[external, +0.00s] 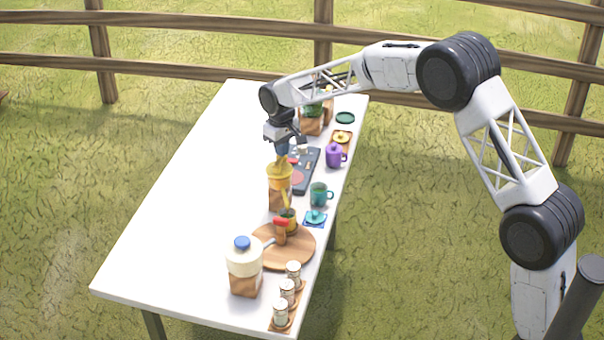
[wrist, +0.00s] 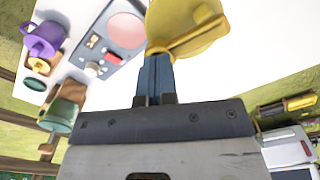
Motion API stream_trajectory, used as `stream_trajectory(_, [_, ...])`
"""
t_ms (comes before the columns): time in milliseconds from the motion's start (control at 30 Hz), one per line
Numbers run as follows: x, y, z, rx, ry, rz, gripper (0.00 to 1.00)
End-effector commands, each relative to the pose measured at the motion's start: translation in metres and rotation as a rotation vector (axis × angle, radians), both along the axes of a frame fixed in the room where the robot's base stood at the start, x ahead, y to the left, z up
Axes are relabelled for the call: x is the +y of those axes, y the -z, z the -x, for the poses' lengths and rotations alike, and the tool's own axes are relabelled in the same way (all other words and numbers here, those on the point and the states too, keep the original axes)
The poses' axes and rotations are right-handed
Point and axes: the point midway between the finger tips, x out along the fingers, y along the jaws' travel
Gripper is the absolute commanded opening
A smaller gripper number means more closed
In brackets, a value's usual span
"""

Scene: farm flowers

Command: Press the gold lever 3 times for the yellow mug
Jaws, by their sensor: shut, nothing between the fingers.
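A yellow dispenser (external: 279,173) with a bright yellow top stands on a wooden block in the middle of the table. A yellow-gold lever (external: 287,198) hangs down its front; in the wrist view, a yellow bar (wrist: 198,38) crosses the yellow top (wrist: 187,16). My gripper (external: 282,151) is shut and empty, pointing down just above the dispenser's top. In the wrist view my blue fingers (wrist: 157,62) are together and overlap the yellow part's edge; I cannot tell if they touch it. A small olive-yellow mug-like thing (external: 290,217) stands by the round board, partly hidden.
A dark tray (external: 303,183) with a pink disc, a teal mug (external: 319,194) and a purple mug (external: 335,156) stand nearby. A green-topped dispenser (external: 312,113) is behind; a white one (external: 243,258) with a blue lid is in front. The table's left side (external: 190,190) is clear.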

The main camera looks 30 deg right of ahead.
Motion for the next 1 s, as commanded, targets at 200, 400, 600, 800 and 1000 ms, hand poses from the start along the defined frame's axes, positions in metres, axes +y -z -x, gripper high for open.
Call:
stream_trajectory(200, [0.000, -0.009, 0.000, 0.000, 0.000, 0.000, 0.00])
stream_trajectory(400, [0.000, -0.017, 0.000, 0.000, 0.000, 0.000, 0.00])
stream_trajectory(600, [0.000, -0.026, 0.000, 0.000, 0.000, 0.000, 0.00])
stream_trajectory(800, [0.000, -0.031, 0.000, 0.000, 0.000, 0.000, 0.00])
stream_trajectory(1000, [0.000, -0.031, 0.000, 0.000, 0.000, 0.000, 0.00])
